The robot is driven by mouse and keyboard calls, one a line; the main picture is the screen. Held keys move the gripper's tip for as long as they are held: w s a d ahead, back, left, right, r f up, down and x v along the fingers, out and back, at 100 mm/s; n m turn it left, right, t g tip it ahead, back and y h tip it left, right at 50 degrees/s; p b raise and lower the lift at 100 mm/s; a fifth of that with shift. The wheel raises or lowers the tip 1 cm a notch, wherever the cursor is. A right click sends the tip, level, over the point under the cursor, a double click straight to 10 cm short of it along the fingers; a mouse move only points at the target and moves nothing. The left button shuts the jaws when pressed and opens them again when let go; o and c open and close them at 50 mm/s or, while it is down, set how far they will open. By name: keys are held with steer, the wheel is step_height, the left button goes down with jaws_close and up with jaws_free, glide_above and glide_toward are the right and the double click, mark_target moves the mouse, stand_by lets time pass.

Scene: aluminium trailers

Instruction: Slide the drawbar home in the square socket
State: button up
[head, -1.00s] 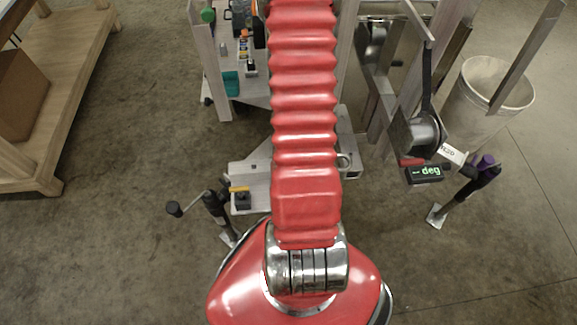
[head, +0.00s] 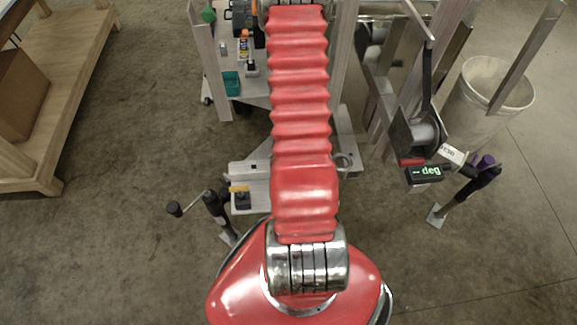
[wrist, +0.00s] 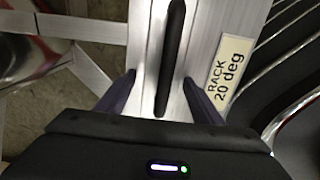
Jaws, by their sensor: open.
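In the wrist view my gripper (wrist: 159,78) is open, with one dark finger on each side of an upright black bar (wrist: 171,55). The bar lies along a pale metal beam (wrist: 202,45); I cannot tell whether the fingers touch it. A tag on the beam reads "RACK 20 deg" (wrist: 229,75). In the head view my red arm reaches up and out of the top of the picture, so my gripper is out of sight there. I cannot surely pick out the drawbar or the square socket in either view.
A cranked jack (head: 215,210) stands left of my arm, and a purple-topped jack (head: 468,190) stands right. A strap winch (head: 420,132) and a "deg" display (head: 424,174) are at right. A bin (head: 483,105) is behind. A wooden bench (head: 70,70) is at far left.

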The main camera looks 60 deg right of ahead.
jaws_close()
stand_by(0.8)
steer(key=shift+w+d, duration=0.1)
